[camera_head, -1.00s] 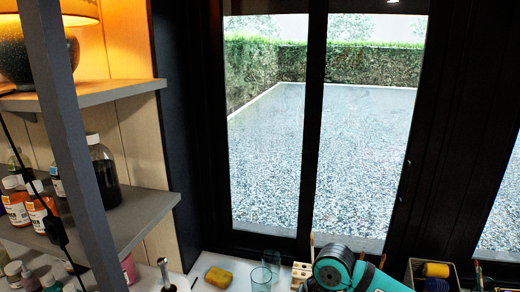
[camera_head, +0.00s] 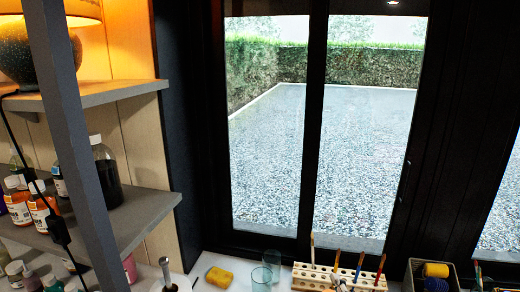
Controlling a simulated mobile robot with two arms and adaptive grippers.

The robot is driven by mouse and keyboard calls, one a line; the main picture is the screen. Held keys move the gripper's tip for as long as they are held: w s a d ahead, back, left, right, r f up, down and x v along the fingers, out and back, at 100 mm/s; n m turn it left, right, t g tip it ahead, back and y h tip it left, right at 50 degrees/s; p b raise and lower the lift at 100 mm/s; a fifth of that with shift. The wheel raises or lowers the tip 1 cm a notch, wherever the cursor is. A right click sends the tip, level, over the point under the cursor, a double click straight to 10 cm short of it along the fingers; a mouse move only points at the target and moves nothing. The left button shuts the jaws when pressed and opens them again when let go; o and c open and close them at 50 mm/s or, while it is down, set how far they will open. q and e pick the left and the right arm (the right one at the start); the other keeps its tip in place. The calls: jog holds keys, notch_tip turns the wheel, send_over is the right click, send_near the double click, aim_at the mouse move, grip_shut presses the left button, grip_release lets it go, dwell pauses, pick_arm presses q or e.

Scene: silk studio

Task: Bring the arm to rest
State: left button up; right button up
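Neither of my grippers shows in the head view, and no part of my arms is visible. I cannot see whether they are open or shut or what they hold.
A wooden rack (camera_head: 338,277) with several brushes stands at the bottom, before the window. Left of it are glass cups (camera_head: 262,275), a yellow sponge (camera_head: 219,277) and a metal-topped tool (camera_head: 167,275). A bin (camera_head: 434,275) with yellow thread is at right. Shelves (camera_head: 135,216) with bottles fill the left.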

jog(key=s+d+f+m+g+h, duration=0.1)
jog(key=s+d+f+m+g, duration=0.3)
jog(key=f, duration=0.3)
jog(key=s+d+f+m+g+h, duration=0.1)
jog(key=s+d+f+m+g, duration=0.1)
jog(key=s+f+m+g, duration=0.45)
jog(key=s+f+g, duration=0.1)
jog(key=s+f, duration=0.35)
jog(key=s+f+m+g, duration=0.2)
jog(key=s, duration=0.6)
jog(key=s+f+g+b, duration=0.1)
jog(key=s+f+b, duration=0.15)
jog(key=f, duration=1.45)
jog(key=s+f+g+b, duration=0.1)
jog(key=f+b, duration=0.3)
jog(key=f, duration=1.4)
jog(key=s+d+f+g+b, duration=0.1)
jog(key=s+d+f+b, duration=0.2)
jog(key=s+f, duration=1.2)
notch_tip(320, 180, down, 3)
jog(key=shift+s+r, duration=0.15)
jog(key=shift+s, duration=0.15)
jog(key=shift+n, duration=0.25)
